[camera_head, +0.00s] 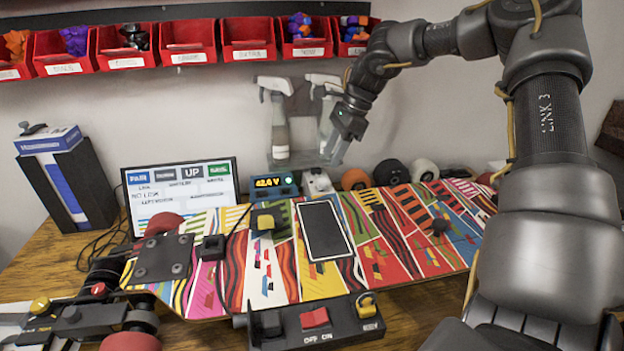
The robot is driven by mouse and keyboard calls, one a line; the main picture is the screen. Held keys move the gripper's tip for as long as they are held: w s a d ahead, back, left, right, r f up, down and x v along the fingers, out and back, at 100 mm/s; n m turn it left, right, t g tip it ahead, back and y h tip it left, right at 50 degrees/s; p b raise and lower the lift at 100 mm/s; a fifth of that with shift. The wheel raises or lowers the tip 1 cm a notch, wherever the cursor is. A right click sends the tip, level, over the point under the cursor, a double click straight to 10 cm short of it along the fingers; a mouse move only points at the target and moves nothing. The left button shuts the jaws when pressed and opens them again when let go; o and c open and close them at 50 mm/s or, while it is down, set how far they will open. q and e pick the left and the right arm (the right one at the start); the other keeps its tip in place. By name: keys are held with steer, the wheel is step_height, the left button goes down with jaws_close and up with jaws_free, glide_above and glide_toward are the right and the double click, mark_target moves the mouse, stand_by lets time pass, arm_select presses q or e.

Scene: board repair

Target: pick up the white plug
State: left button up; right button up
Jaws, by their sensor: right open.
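A small white plug-like item (317,182) stands at the back of the table, just right of the blue meter. Its fine shape is too small to tell. My right gripper (337,150) hangs above it and slightly to the right, pointing down. Its fingers are open with nothing seen between them, and they look apart from the white item. The spray bottles overlap the fingers in the picture. My left gripper is not in view.
A patterned skateboard deck (385,255) fills the middle of the table. Spray bottles (279,125) stand behind the blue meter (274,185). Several wheels (390,173) sit right of the white item. A switch box (318,325) lies in front. Red bins (188,42) line the wall.

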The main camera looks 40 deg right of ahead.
mark_target(321, 180)
steer(key=shift+s+a+f, duration=0.15)
steer(key=shift+a+f, duration=0.15)
steer(key=shift+f, duration=0.2)
steer(key=shift+x, duration=0.85)
steer(key=x, duration=0.4)
steer(key=shift+w+f, duration=0.2)
steer(key=shift+f, duration=0.1)
jaws_close()
